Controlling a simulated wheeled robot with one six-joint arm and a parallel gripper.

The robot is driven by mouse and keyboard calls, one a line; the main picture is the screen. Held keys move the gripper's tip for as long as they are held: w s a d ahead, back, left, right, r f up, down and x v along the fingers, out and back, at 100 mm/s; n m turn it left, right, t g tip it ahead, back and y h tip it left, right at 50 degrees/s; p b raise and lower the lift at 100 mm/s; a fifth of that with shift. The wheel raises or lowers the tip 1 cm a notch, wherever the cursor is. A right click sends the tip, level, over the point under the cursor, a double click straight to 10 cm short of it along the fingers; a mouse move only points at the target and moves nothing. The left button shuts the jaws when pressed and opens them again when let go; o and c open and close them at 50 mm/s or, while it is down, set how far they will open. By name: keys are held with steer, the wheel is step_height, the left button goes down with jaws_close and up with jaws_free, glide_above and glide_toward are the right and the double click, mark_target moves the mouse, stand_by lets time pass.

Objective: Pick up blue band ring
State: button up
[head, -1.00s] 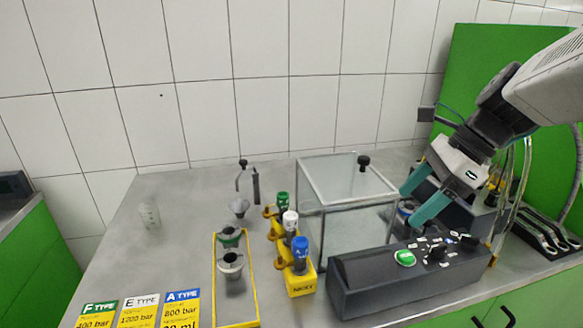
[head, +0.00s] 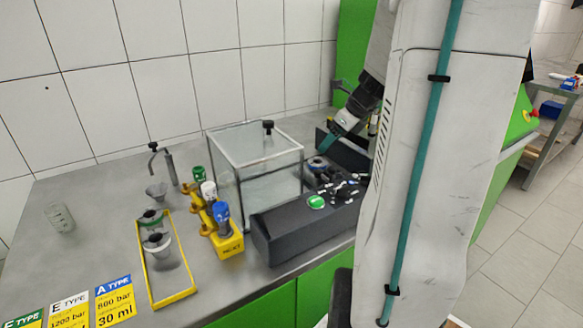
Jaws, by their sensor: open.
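A small dark round piece with a bluish rim (head: 318,163) sits at the back of the black control unit, just right of the glass box. It looks like the blue band ring, but it is too small to be sure. My gripper (head: 331,146) is above and slightly right of it, pointing down and left. One teal finger shows; my arm hides the other. The jaws are open and I see nothing held in them.
The clear glass box (head: 255,160) stands left of the black control unit (head: 300,225). A yellow stand (head: 228,245) holds green, white and blue-topped parts. A yellow-edged tray (head: 172,298) holds dark and silver cups. My arm covers the right side.

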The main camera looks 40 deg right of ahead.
steer(key=shift+m, duration=0.3)
steer(key=x, duration=0.8)
steer(key=shift+s+d+f, duration=0.2)
steer(key=shift+f, duration=0.05)
steer(key=c, duration=1.2)
